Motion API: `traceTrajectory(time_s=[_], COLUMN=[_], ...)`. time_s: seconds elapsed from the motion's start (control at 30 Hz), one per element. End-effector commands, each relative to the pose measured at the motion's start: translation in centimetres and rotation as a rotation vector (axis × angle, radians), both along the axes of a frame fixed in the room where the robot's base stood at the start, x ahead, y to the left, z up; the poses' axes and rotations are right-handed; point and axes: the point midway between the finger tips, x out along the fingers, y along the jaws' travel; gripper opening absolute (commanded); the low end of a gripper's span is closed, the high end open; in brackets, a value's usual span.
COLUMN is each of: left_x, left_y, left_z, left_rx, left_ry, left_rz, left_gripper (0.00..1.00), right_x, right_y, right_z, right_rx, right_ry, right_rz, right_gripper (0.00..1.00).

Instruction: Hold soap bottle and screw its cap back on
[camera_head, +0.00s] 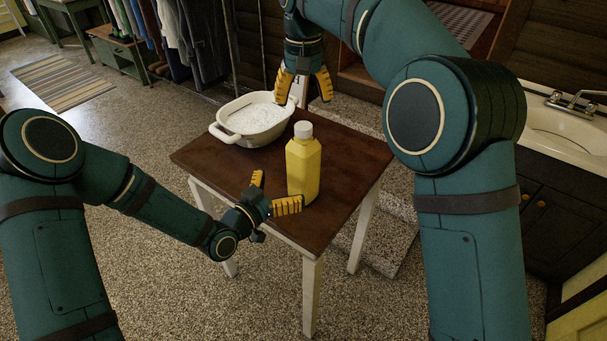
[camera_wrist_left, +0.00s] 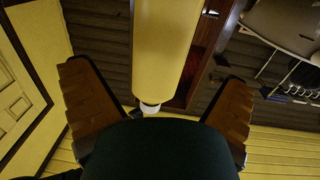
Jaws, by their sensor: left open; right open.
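A yellow soap bottle (camera_head: 303,172) stands upright on the brown table (camera_head: 345,165). A white cap (camera_head: 303,130) sits on its top; whether it is screwed tight cannot be told. My left gripper (camera_head: 275,190) is open at the bottle's left and near side, its fingers pointing toward the bottle. In the left wrist view, the bottle (camera_wrist_left: 165,50) appears between the two spread fingers, with the cap (camera_wrist_left: 150,108) partly hidden behind the gripper body. My right gripper (camera_head: 304,87) is open, pointing down, above and behind the bottle, apart from the cap.
A white two-handled basin (camera_head: 226,134) filled with white material stands at the table's back left. A white item (camera_head: 299,92) shows partly behind my right gripper. The table's right side is clear. A sink (camera_head: 562,130) stands at the right, and clothes hang at the back.

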Motion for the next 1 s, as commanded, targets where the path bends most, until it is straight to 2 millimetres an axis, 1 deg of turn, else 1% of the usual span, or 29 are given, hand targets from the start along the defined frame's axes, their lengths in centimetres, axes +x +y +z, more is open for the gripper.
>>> traceTrajectory(time_s=[0.03, 0.2, 0.4, 0.6, 0.9, 0.93, 0.97, 1.0], left_x=[0.7, 3.1, 5.1, 6.0, 6.1, 6.1, 6.1, 6.1], left_y=[-0.7, -2.6, -4.4, -5.1, -5.2, -5.2, -5.2, -5.2], left_z=[0.0, 0.0, 0.0, 0.0, 0.0, 0.0, 0.0, 0.0], left_rx=[-0.001, 0.001, 0.0, 0.0, 0.001, 0.001, 0.001, 0.001], left_ry=[-0.002, -0.001, 0.0, 0.0, 0.001, 0.001, 0.001, 0.001], left_rz=[-0.003, -0.001, -0.001, 0.0, 0.0, 0.0, 0.0, 0.0], left_gripper=[1.0, 1.0, 1.0, 1.0, 1.0, 0.96, 0.86, 0.72], right_x=[0.0, 0.0, 0.0, 0.0, 0.0, 0.0, 0.0, 0.0], right_y=[0.0, 0.0, 0.0, 0.0, 0.0, 0.0, 0.0, 0.0], right_z=[0.0, 0.0, 0.0, 0.0, 0.0, 0.0, 0.0, 0.0], right_rx=[0.0, 0.0, 0.0, 0.0, 0.0, 0.0, 0.0, 0.0], right_ry=[0.0, 0.0, 0.0, 0.0, 0.0, 0.0, 0.0, 0.0], right_rz=[0.0, 0.0, 0.0, 0.0, 0.0, 0.0, 0.0, 0.0], right_gripper=[0.68, 0.68, 0.68, 0.68, 0.68, 0.68, 0.68, 0.68])
